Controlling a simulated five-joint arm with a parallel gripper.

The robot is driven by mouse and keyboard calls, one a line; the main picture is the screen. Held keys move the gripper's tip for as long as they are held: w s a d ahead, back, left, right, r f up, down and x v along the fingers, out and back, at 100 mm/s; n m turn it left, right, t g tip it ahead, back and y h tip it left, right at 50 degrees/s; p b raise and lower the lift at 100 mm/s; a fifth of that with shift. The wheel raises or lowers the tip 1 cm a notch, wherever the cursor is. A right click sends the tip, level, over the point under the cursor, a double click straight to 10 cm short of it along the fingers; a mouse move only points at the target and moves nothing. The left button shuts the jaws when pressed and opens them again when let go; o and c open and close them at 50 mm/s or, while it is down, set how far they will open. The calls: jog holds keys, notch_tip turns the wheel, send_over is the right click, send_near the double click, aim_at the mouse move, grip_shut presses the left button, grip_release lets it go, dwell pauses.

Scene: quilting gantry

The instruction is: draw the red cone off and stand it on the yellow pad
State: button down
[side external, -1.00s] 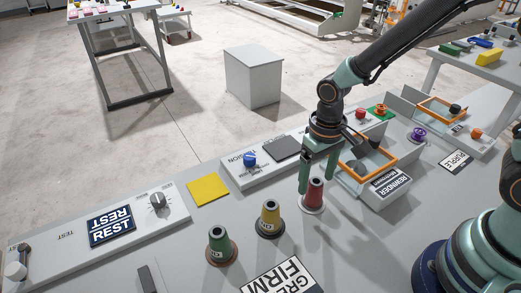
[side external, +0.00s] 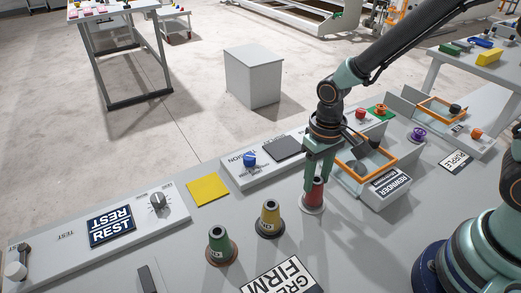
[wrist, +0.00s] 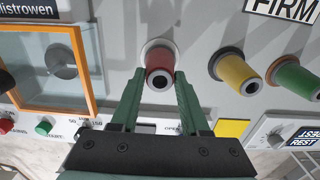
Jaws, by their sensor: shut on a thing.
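The red cone (side external: 314,196) stands upright on a pale round base at the end of the row of cones. It also shows in the wrist view (wrist: 160,66), between the fingers. My gripper (side external: 316,182) points down over it and is shut on its upper part; in the wrist view the green fingers (wrist: 160,88) lie on both sides of it. The yellow pad (side external: 208,190) lies flat and bare to the left, behind the other cones. A corner of it shows in the wrist view (wrist: 232,129).
A yellow cone (side external: 270,217) and a green cone (side external: 220,246) stand left of the red one. The orange-framed rewinder box (side external: 385,160) is close on the right. A low panel with a blue knob (side external: 250,159) lies between pad and gripper.

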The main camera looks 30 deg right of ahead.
jog(key=shift+r, duration=2.9)
jog(key=d+r, duration=0.6)
jog(key=d, duration=0.3)
notch_tip(320, 180, up, 4)
send_over(317, 179)
jog(key=s, duration=0.1)
jog(key=s+a+r, duration=0.3)
jog(key=s+a, duration=0.3)
jog(key=a, duration=0.2)
jog(key=f, duration=1.9)
jog(key=shift+d+f, duration=0.2)
jog(key=shift+f, duration=0.05)
jog(key=shift+f, duration=0.15)
